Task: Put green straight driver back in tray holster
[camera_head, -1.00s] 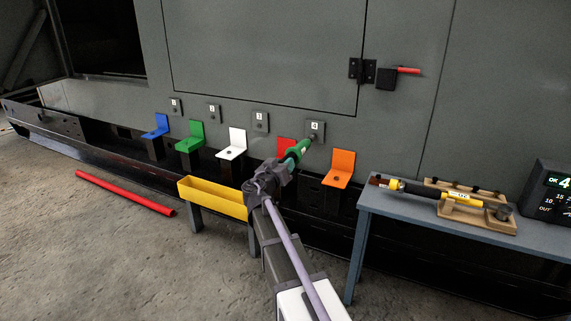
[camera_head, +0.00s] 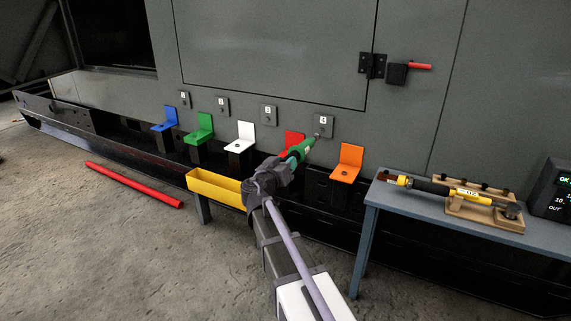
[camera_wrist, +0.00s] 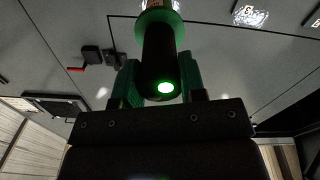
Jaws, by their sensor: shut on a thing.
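My gripper (camera_head: 284,165) is shut on the green straight driver (camera_head: 301,149), which tilts up and to the right. Its tip is close to the grey plate marked 4 (camera_head: 325,122); I cannot tell whether they touch. In the wrist view, the driver (camera_wrist: 158,60) is a black cylinder with a green collar between my fingers, and a green light glows on its near end. A wooden rack (camera_head: 455,208) on the blue-grey table at the right holds a yellow and black tool (camera_head: 455,190). I cannot make out an empty holster.
Blue, green, white, red and orange brackets stand along the grey enclosure wall (camera_head: 270,50). A yellow trough (camera_head: 215,187) is left of my gripper. The table (camera_head: 400,205) is at the right, with a display (camera_head: 556,190). A red bar (camera_head: 133,185) lies on the floor.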

